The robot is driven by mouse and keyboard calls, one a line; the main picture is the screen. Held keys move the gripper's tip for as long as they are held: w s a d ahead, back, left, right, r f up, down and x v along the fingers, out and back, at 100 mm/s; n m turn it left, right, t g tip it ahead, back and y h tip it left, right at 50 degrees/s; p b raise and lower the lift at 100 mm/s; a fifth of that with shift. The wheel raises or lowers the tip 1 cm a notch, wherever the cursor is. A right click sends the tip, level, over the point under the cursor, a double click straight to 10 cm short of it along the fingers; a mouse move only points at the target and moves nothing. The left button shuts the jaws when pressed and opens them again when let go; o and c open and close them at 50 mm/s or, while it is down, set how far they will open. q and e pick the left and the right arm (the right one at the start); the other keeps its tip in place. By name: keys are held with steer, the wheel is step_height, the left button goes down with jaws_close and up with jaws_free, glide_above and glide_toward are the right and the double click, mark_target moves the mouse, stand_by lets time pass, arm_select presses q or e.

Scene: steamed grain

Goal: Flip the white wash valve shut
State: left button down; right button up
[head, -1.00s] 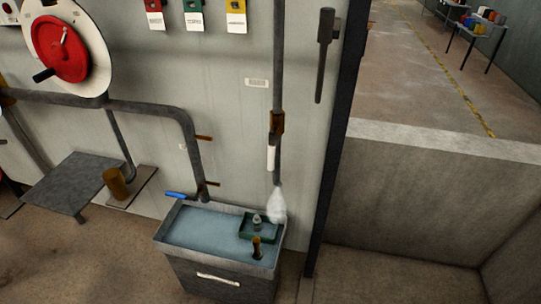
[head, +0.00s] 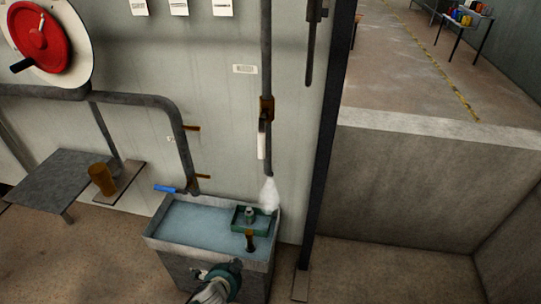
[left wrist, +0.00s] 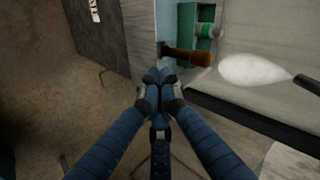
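The wash valve has a white lever (head: 261,145) hanging down along the vertical pipe, below a rusty-brown valve body (head: 267,108). A white spray (head: 268,194) comes from the pipe's lower end, above the tank; it also shows in the left wrist view (left wrist: 252,70). My left gripper (head: 232,266) is low at the tank's front, well below the lever and apart from it. In the left wrist view its blue fingers (left wrist: 159,75) meet at the tips, with nothing seen between them. The lever is not in that view. My right gripper is not in view.
A water-filled tank (head: 158,244) stands under the pipe, holding a green tray (head: 236,222) and a brown handle (head: 250,241). A blue lever (head: 166,188) sits left of it. A dark post (head: 328,150) stands right of the pipe. The wall around the lever is clear.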

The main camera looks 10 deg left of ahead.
mark_target(262, 138)
arm_select(q)
steer(key=w+d+r+m+t+b, duration=0.1)
steer(key=w+d+r+m+t, duration=0.1)
steer(key=w+r, duration=0.35)
steer(key=w+d+r+m+t, duration=0.1)
steer(key=w+d+r, duration=0.1)
steer(key=r, duration=0.6)
steer(key=d+r+m+t+h+b, duration=0.1)
steer(key=d+r+m+t, duration=0.1)
steer(key=r, duration=1)
steer(key=s+d+r+m+t+h+b, duration=0.1)
steer(key=d+r, duration=0.4)
steer(key=r, duration=0.7)
steer(key=shift+d+r+m+t+h, duration=0.25)
steer(key=shift+m+t+h, duration=0.35)
steer(key=shift+m+t, duration=0.45)
steer(key=w+d+p, duration=0.1)
steer(key=w+d, duration=0.1)
steer(key=w, duration=0.8)
steer(key=a, duration=0.2)
steer(key=s+a+p, duration=0.1)
steer(key=a, duration=0.1)
steer(key=shift+a, duration=0.15)
steer(key=shift+w, duration=0.1)
